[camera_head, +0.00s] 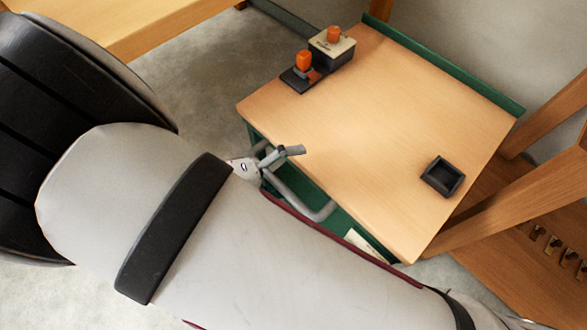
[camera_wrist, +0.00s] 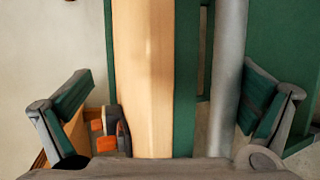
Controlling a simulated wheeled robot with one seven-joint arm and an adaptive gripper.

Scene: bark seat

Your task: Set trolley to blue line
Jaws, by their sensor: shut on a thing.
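The trolley (camera_head: 390,130) has a light wooden top, a green frame and a grey tube handle (camera_head: 300,197) on its near left side. My gripper (camera_head: 270,160) is at that handle, shut on it. My arm hides part of the trolley's near side. In the wrist view, the fingers of my gripper (camera_wrist: 165,105) stand on both sides of the picture, with the upright grey handle bar (camera_wrist: 229,75) between them, nearer the right finger. The wooden top's edge (camera_wrist: 147,70) and green frame show beside the bar. No blue line shows in either view.
A black-and-beige device with orange knobs (camera_head: 330,45) and a small black tray (camera_head: 442,177) are on the trolley top. A wooden bench (camera_head: 130,25) is at the upper left. Wooden legs and a shelf with hooks (camera_head: 540,235) stand close at the right. Grey floor (camera_head: 215,75) is clear at the trolley's left.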

